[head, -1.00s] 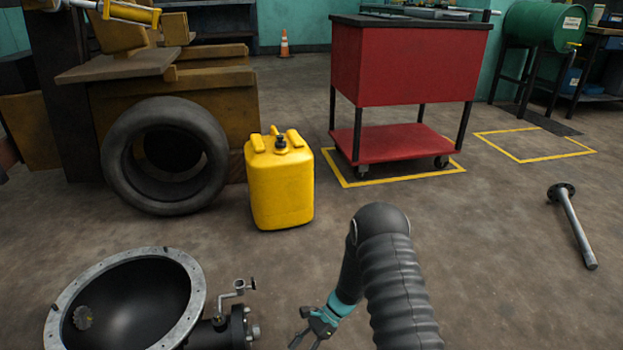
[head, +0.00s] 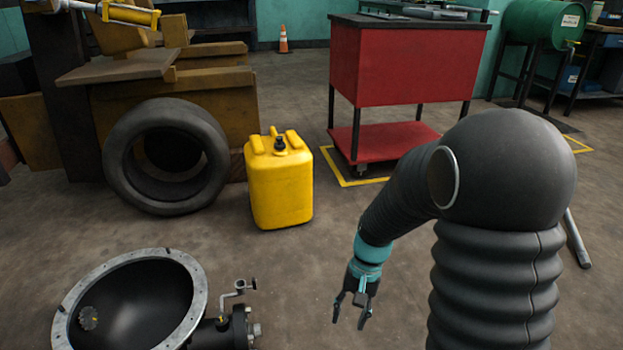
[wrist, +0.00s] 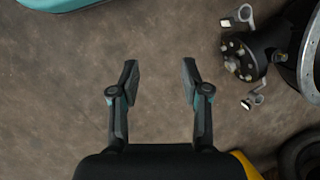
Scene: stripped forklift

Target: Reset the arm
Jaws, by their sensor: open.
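My gripper (head: 354,311) hangs from my arm, pointing down over bare floor, right of the black housing and in front of the yellow canister. It also shows in the wrist view (wrist: 160,78), where its two fingers are spread apart with only floor between them. It is open and empty. My arm, in a ribbed dark sleeve, fills the right of the head view and covers part of the floor and of the red cart's base.
A round black housing (head: 180,262) with a metal rim and valve fitting lies at lower left. A yellow canister (head: 280,185) stands beside a tire (head: 122,152) and the forklift body. A red cart (head: 398,62) stands behind. A metal shaft (head: 577,240) lies at right, partly hidden.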

